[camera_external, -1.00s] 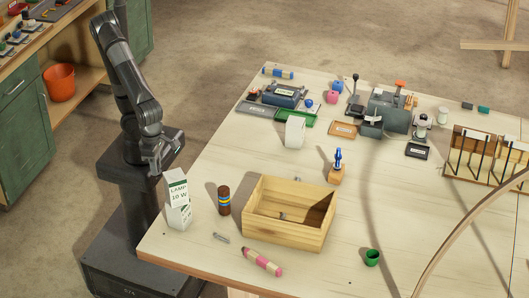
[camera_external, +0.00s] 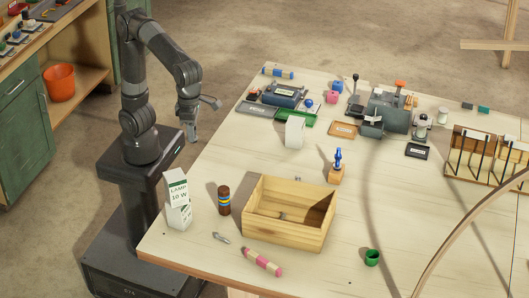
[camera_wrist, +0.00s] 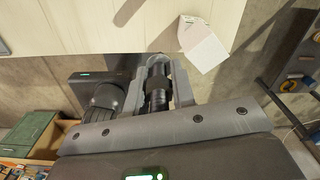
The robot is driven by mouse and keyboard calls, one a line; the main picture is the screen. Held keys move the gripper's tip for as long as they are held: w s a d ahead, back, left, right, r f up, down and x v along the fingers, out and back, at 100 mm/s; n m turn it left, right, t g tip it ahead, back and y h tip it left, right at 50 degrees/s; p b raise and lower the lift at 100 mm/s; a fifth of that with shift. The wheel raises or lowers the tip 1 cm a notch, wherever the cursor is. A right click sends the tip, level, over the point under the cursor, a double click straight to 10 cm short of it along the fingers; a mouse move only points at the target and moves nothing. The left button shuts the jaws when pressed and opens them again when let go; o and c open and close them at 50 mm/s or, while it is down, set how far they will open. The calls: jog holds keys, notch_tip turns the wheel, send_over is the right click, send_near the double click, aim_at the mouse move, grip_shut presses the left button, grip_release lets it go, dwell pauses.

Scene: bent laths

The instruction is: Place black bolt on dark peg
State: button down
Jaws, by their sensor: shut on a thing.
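My gripper (camera_external: 193,138) hangs just left of the table's left edge in the external view, fingers pointing down. In the wrist view my gripper (camera_wrist: 160,62) is closed around a dark ribbed cylinder, which looks like the black bolt (camera_wrist: 157,90). The bolt cannot be made out in the external view. I cannot tell for sure which thing is the dark peg. Several dark upright rods stand in a wooden rack (camera_external: 455,168) at the right. A black-knobbed lever (camera_external: 354,82) stands at the back.
An open wooden box (camera_external: 285,238) stands mid-table, with a brown bottle (camera_external: 224,200) and a lamp carton (camera_external: 178,200) to its left. A blue-topped peg on a block (camera_external: 338,162), a white block (camera_external: 295,132) and a green cup (camera_external: 372,257) stand around it.

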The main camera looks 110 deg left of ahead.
jog(key=w+a+f+n, duration=0.1)
jog(key=w+f, duration=0.2)
jog(key=w, duration=0.6)
send_over(223, 188)
notch_tip(223, 188, down, 10)
jog(key=shift+d+f, duration=0.1)
jog(key=shift+f, duration=2.1)
jog(key=shift+f, duration=0.15)
jog(key=c, duration=1.2)
grip_release()
